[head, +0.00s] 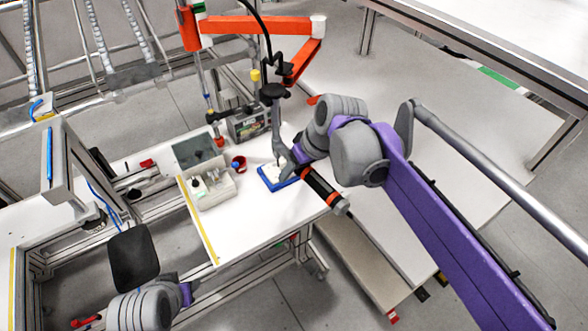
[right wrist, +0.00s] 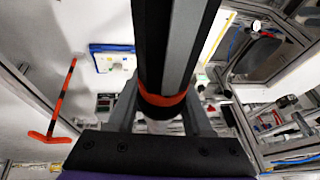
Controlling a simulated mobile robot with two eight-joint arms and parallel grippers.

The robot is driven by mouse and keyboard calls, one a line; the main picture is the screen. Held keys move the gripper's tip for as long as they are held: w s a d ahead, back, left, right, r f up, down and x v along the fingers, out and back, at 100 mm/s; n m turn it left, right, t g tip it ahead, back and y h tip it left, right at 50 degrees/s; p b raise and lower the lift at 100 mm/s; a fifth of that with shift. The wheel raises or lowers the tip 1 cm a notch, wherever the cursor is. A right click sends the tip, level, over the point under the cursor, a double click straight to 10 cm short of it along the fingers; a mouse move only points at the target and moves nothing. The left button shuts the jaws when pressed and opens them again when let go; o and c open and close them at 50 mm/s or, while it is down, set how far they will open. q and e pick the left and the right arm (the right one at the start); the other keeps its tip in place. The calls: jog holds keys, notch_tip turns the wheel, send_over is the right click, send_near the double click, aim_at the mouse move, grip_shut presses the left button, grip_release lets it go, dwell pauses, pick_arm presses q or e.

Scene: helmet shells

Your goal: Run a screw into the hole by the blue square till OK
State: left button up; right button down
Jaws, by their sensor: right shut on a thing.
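My right gripper (head: 302,164) is shut on a black power screwdriver (head: 325,190) with orange bands, just right of a blue tray (head: 264,180). In the right wrist view the screwdriver (right wrist: 165,100) stands between the two grey fingers. The tray holds a pale part and also shows in the right wrist view (right wrist: 93,50). The screwdriver's tip, any screw, the hole and the blue square cannot be made out. Part of my left arm is at the bottom left of the head view; its gripper is not seen.
A white box with small fittings (head: 212,188) and a dark flat panel (head: 194,149) are left of the tray. A red round holder (head: 238,163) is close by. An orange jointed arm (head: 255,25) reaches over the bench. The white bench top (head: 235,225) is clear in front.

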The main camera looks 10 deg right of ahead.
pick_arm(q)
jog(key=shift+w+r, duration=0.1)
jog(key=shift+r, duration=0.1)
pick_arm(e)
jog(key=w+a, duration=0.4)
jog(key=a, duration=0.5)
jog(key=shift+w, duration=0.15)
pick_arm(q)
jog(key=shift+w+r+p, duration=0.3)
jog(key=shift+r+p, duration=0.25)
jog(key=shift+r, duration=0.05)
pick_arm(e)
jog(key=w+a, duration=0.4)
jog(key=a, duration=0.5)
jog(key=shift+w, duration=0.2)
